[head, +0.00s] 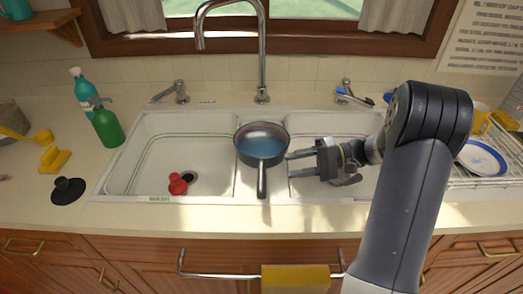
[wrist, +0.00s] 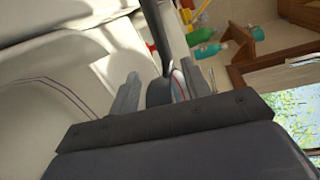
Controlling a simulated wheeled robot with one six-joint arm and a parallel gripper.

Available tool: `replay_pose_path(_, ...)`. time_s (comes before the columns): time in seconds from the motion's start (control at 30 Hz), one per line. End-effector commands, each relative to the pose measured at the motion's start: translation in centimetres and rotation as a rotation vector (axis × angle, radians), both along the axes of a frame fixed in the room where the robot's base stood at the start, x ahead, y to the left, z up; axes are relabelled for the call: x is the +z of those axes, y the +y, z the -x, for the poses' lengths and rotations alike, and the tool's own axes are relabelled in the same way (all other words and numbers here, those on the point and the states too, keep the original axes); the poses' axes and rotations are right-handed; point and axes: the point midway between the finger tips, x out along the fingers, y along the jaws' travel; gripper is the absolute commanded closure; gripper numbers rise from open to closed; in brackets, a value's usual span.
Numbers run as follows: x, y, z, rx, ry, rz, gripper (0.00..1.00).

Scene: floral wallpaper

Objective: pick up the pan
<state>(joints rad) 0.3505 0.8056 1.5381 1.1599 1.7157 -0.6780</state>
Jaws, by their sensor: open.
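The pan (head: 261,143) is small and grey with a blue-looking inside and a dark handle. In the head view it sits at the middle of the double sink, over the divider, with its handle towards the front edge. My gripper (head: 289,164) is open and empty, just right of the pan, its fingers pointing left at it. In the wrist view the pan (wrist: 162,91) and its handle show between the two fingers of my gripper (wrist: 157,85). Part of the pan is hidden there by the gripper body. I cannot tell if a finger touches it.
The sink (head: 150,150) has a tall faucet (head: 262,60) behind the pan. A red plunger-like thing (head: 178,184) lies in the left basin. Green bottle (head: 107,127) and teal bottle (head: 83,88) stand at left. A dish rack (head: 490,178) with a plate (head: 481,158) is at right.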

Motion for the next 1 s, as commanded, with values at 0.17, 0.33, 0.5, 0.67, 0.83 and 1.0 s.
replay_pose_path(0.17,-0.3,2.9,0.2,0.005,0.002,0.001,0.55)
replay_pose_path(0.33,-0.6,4.2,0.3,0.003,0.002,0.002,0.55)
replay_pose_path(0.5,-0.7,6.4,0.5,0.005,0.004,0.001,0.55)
replay_pose_path(0.67,-1.2,8.5,0.6,0.004,0.004,0.002,0.55)
replay_pose_path(0.83,-1.4,9.2,0.7,0.001,0.002,0.003,0.55)
replay_pose_path(1.0,-1.4,9.2,0.6,0.001,0.002,0.003,0.56)
